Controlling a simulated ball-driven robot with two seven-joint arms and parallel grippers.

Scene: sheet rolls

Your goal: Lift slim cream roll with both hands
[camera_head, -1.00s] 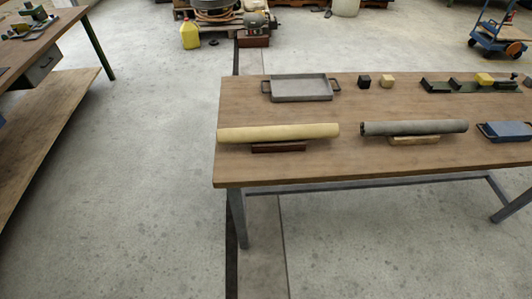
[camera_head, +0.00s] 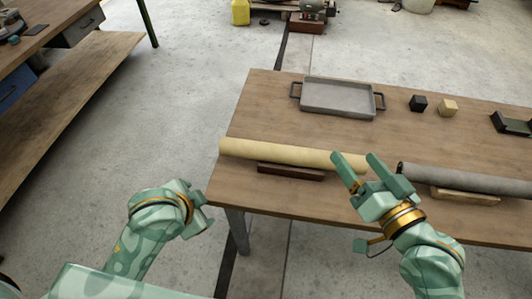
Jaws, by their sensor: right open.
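The slim cream roll (camera_head: 280,151) lies level across a dark wooden rest (camera_head: 290,172) near the front left of the wooden table. Its left end juts out over the table's left edge. My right gripper (camera_head: 355,162) is open and empty, its two fingers pointing up and away, by the roll's right end, which it partly covers. I cannot tell whether a finger touches the roll. My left gripper (camera_head: 203,207) is in front of and left of the table, below the roll's left end and apart from it. Its fingers are mostly hidden by its own body.
A grey roll (camera_head: 470,179) on a light wooden rest (camera_head: 465,194) lies to the right. A grey tray (camera_head: 340,98), a black cube (camera_head: 418,103) and a cream cube (camera_head: 448,107) stand farther back. The table (camera_head: 270,102) is bare between roll and tray.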

